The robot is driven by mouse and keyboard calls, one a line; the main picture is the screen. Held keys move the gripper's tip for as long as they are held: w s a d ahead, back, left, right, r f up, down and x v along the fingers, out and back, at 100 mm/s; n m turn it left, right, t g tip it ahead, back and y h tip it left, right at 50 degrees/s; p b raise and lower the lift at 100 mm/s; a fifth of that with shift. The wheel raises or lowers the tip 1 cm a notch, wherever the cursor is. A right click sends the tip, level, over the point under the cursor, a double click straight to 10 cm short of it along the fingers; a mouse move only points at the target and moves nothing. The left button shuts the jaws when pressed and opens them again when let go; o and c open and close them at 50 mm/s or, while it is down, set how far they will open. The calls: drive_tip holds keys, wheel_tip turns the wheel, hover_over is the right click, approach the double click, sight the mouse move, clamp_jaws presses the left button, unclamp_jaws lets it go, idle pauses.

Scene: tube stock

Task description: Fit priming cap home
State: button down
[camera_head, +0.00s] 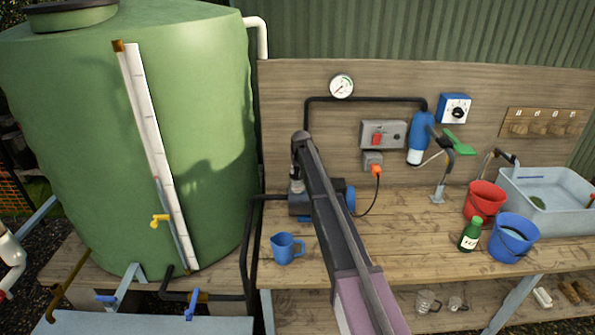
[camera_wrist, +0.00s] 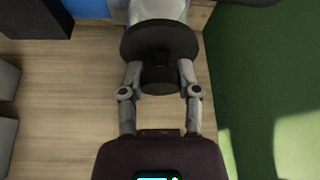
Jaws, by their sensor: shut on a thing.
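The priming cap (camera_wrist: 160,40) is a dark round disc with a short knob, in the upper middle of the wrist view. My gripper (camera_wrist: 160,78) is shut on the knob, one finger on each side. A pale grey metal part (camera_wrist: 158,10) lies just beyond the disc; whether the cap touches it or sits straight on it, I cannot tell. In the head view my gripper (camera_head: 297,172) points down over the left end of the grey-and-blue pump (camera_head: 301,204) on the bench. The cap is too small to make out there.
A blue jug (camera_head: 285,249) stands on the wooden bench (camera_head: 400,250) in front of the pump. The green tank (camera_head: 190,110) rises close on the left. A black pipe (camera_head: 365,99) runs above the pump. Buckets and a green bottle (camera_head: 470,235) stand to the right.

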drive_tip(key=shift+f, duration=0.25)
idle(0.7)
drive_tip(key=shift+c, duration=1.2)
unclamp_jaws()
drive_tip(key=shift+r, duration=0.25)
wheel_tip(320, 180, up, 6)
drive_tip(key=p, duration=0.6)
drive_tip(key=shift+r, duration=0.25)
drive_tip(key=s+d+f+b, duration=0.3)
drive_tip(key=s+f+b, duration=0.5)
drive_tip(key=s, duration=0.6)
drive_tip(key=s+d+f+b, duration=0.3)
drive_tip(key=s+f+b, duration=0.6)
drive_tip(key=s, duration=0.5)
drive_tip(key=shift+d+f+b, duration=0.2)
drive_tip(key=shift+f+b, duration=0.1)
drive_tip(key=shift+f, duration=0.25)
